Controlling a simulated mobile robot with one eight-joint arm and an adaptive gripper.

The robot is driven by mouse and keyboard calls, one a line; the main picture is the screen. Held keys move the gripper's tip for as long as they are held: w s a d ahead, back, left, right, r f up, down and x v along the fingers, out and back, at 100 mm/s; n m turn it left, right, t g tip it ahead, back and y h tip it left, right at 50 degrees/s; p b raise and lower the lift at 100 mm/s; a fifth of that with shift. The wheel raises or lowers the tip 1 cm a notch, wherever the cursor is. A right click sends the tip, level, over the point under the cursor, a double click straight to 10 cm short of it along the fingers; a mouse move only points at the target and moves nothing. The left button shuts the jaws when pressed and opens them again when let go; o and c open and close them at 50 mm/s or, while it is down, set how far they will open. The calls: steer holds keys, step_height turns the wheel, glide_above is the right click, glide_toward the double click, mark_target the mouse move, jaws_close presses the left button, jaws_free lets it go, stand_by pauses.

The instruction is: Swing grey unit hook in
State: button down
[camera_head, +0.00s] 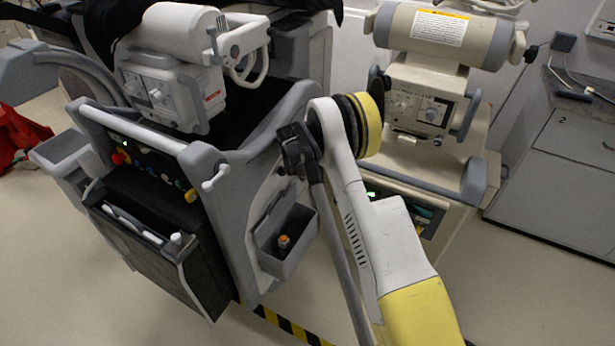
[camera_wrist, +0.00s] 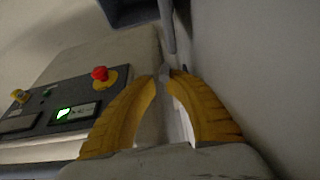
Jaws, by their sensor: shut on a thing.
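In the wrist view, the two yellow fingers of my gripper (camera_wrist: 166,80) come together at their tips on the end of a slim grey rod (camera_wrist: 169,30). I cannot tell from its shape whether the rod is the hook. My gripper is hidden behind my arm in the head view. The grey unit (camera_head: 235,160) stands at the left, with a white curved handle (camera_head: 250,65) on top and a white bar along its front. The beige unit (camera_head: 450,220) stands to the right of it, partly behind my arm.
A dark panel with a red button (camera_wrist: 100,73) and a lit green display (camera_wrist: 77,112) lies left of my fingers in the wrist view. A grey side bin (camera_head: 285,240) is on the grey unit. Grey cabinets (camera_head: 570,160) stand at the right. Bare floor shows at lower left.

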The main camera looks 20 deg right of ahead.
steer(key=shift+s+a+f, duration=0.1)
steer(key=shift+s+a, duration=0.15)
steer(key=shift+a, duration=0.25)
steer(key=v, duration=1)
steer(key=shift+d+r, duration=0.2)
steer(key=shift+r, duration=0.2)
steer(key=c, duration=2)
jaws_free()
steer(key=shift+r, duration=0.4)
steer(key=o, duration=0.5)
steer(key=shift+s, duration=0.15)
steer(key=s+d+f+m+t+y+p, duration=0.3)
steer(key=m+y+p, duration=0.1)
steer(key=m, duration=0.1)
steer(key=w+f+t+b, duration=0.1)
steer(key=w+f+b, duration=0.3)
steer(key=f, duration=0.4)
steer(key=shift+w+a+f+m+b, duration=0.3)
steer(key=shift+w+a+m+b, duration=0.1)
steer(key=shift+w, duration=0.2)
